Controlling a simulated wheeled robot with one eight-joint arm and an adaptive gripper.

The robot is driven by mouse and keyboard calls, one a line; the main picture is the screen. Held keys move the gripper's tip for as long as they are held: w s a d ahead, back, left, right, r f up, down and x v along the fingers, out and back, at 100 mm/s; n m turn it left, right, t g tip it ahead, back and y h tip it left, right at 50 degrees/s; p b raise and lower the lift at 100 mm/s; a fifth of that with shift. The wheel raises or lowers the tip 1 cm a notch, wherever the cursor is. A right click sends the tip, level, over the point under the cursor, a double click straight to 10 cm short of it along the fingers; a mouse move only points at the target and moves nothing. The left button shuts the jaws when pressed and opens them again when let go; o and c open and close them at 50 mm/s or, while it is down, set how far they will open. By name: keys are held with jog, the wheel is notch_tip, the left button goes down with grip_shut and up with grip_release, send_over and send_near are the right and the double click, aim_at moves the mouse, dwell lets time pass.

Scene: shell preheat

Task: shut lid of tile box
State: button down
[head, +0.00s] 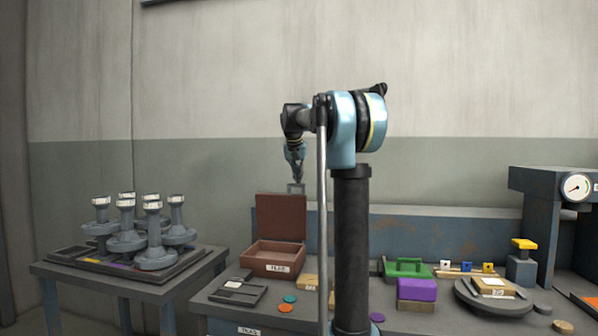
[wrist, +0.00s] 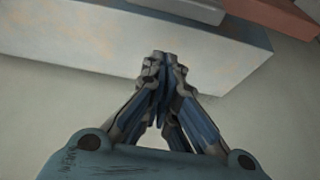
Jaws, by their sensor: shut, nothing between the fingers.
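The tile box (head: 274,267) is a reddish-brown box with a white label on its front, standing on the workbench left of my arm in the head view. Its lid (head: 281,217) is raised, standing about upright at the back of the box. My gripper (head: 296,184) is just above the lid's top edge in the head view; I cannot tell whether it touches the lid. In the wrist view my gripper (wrist: 162,58) is shut and empty, its fingertips together in front of a pale, worn ledge (wrist: 120,42). A reddish-brown piece shows at the top right there.
On the bench are a dark tray (head: 239,291), a purple block (head: 416,289), a green holder (head: 406,267) and a round plate (head: 494,299). A press with a gauge (head: 577,187) stands at the right. A side table (head: 150,290) at the left bears several grey pedestals.

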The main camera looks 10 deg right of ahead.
jog(key=s, duration=0.1)
jog(key=s+a, duration=0.1)
jog(key=s, duration=0.1)
jog(key=shift+s+a, duration=0.25)
jog(key=shift+s, duration=0.1)
jog(key=shift+s+d, duration=0.15)
jog(key=shift+d, duration=0.05)
